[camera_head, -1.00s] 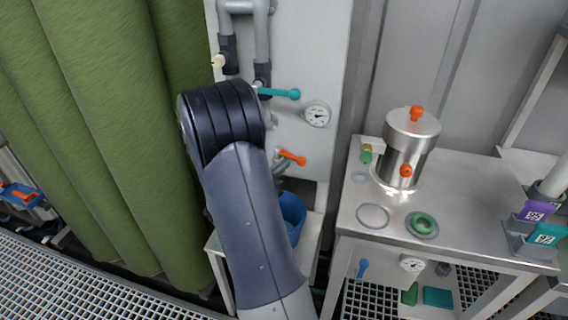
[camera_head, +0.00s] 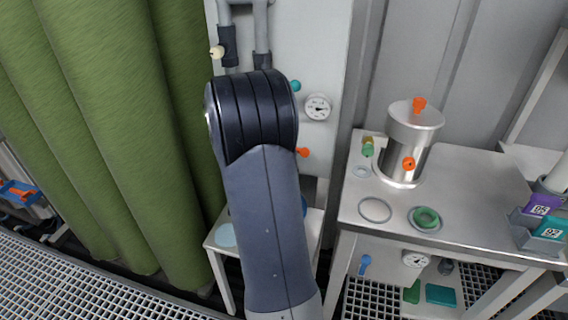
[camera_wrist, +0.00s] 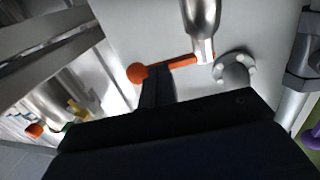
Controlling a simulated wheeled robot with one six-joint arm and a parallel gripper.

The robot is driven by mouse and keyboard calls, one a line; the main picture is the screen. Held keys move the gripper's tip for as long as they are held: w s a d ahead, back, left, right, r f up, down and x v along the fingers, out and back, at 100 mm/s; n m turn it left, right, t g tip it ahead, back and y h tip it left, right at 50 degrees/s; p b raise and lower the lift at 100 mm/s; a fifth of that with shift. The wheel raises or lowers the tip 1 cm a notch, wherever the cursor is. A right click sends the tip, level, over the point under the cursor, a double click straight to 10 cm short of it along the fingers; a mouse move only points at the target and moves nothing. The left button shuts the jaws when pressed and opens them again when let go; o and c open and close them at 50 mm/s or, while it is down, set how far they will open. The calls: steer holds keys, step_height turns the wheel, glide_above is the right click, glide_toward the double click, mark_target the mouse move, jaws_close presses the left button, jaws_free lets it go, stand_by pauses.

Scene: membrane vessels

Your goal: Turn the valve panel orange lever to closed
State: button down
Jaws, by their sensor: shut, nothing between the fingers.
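The orange lever (camera_head: 303,153) is on the pale valve panel (camera_head: 325,60). In the head view only its ball end shows, beside my arm, which hides the rest. In the wrist view the lever (camera_wrist: 180,63) runs from a metal valve stem (camera_wrist: 203,45) to its orange ball end (camera_wrist: 138,73). My gripper (camera_wrist: 157,85) is shut and empty. Its dark fingers are right by the lever, close to the ball end; I cannot tell if they touch it. My gripper is hidden behind my arm in the head view.
A teal lever end (camera_head: 295,86) and a gauge (camera_head: 318,107) are above the orange lever. A steel table (camera_head: 465,185) to the right bears a metal vessel (camera_head: 411,140). A green curtain (camera_head: 100,120) hangs at the left. A flange (camera_wrist: 236,70) shows near the lever.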

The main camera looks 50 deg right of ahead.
steer(key=shift+s+d+n+t+y+b, duration=0.2)
steer(key=shift+d+n+t+y+b, duration=0.2)
steer(key=shift+d+n+t+b, duration=0.55)
steer(key=shift+a+m, duration=0.2)
steer(key=shift+m, duration=0.05)
steer(key=shift+b, duration=0.3)
